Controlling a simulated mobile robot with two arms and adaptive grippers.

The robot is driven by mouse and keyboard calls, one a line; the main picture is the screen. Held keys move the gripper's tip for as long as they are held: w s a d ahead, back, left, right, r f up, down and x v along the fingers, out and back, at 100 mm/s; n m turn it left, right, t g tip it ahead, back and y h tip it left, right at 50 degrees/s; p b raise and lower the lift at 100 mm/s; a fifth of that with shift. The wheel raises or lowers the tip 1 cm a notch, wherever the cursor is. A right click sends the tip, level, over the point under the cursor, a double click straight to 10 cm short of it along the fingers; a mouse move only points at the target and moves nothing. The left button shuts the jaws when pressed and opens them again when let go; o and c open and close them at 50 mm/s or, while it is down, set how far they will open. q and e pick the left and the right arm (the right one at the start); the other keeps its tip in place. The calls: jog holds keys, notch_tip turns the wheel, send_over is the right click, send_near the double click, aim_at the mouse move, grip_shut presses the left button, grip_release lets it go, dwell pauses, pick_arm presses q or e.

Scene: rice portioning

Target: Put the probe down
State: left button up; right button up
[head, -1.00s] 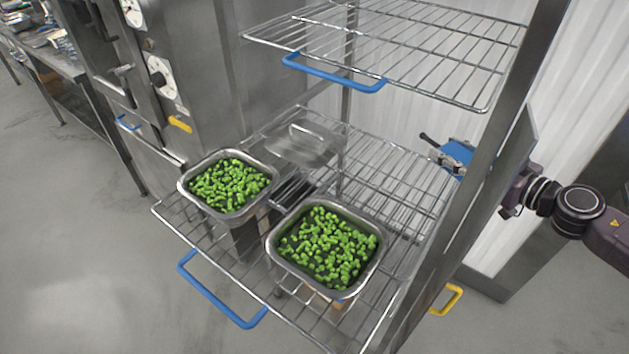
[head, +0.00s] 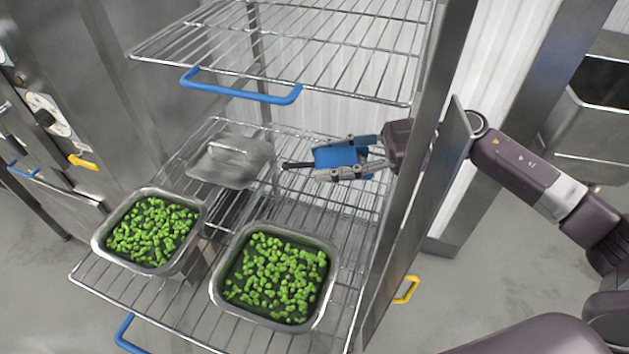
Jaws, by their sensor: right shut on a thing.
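The probe is a blue block (head: 338,157) with a thin black tip (head: 297,165) pointing left. My right gripper (head: 345,158) is shut on it, one finger on each side. It holds the probe over the back right part of the lower wire shelf (head: 355,215), with the arm reaching in past the rack's right post. I cannot tell whether the probe touches the shelf or hangs above it. My left gripper is not in view.
Two steel pans of green vegetables stand on the lower shelf, one left (head: 103,243) and one front middle (head: 214,290). A steel lid (head: 230,160) lies behind them. An upper wire shelf (head: 330,45) with a blue handle (head: 240,93) is overhead. The rack post (head: 432,130) stands near my right arm.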

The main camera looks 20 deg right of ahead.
aim_at(327, 192)
notch_tip(327, 192, down, 2)
jog(key=shift+w+f, duration=0.1)
notch_tip(327, 192, down, 4)
jog(key=shift+f+p, duration=0.1)
jog(key=shift+p, duration=0.35)
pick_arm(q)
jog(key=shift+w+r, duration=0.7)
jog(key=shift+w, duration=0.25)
pick_arm(e)
jog(key=o, duration=1.3)
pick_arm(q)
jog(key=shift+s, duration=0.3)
